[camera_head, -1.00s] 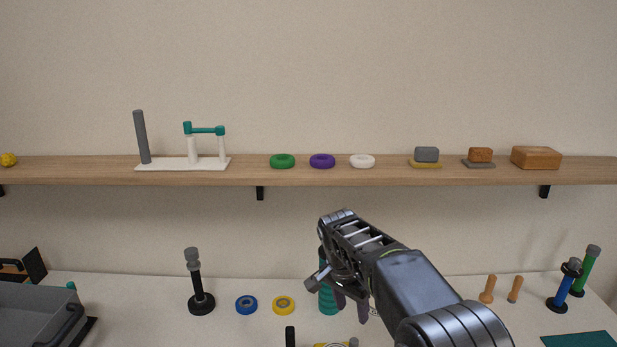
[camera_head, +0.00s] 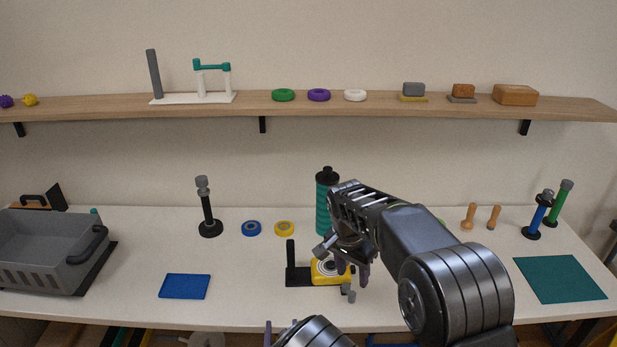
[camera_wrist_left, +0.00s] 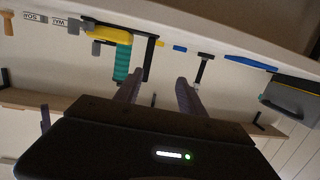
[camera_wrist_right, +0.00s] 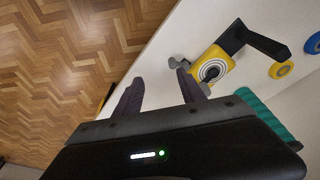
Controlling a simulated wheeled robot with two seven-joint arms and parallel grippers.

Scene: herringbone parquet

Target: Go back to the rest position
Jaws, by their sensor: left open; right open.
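My right gripper (camera_head: 353,272) hangs over the middle of the white table in the head view, in front of the teal ribbed bottle (camera_head: 322,210) and overlapping the yellow device with a round dial (camera_head: 325,271). Its fingers are apart with nothing between them, as the right wrist view (camera_wrist_right: 160,88) shows. My left gripper is mostly cut off at the bottom edge of the head view, where only a finger (camera_head: 268,332) and part of the arm show. In the left wrist view (camera_wrist_left: 158,92) its fingers are apart and empty.
A grey crate (camera_head: 40,262) stands at the left. A teal mat (camera_head: 559,278) is at the right. The wall shelf (camera_head: 200,109) runs behind.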

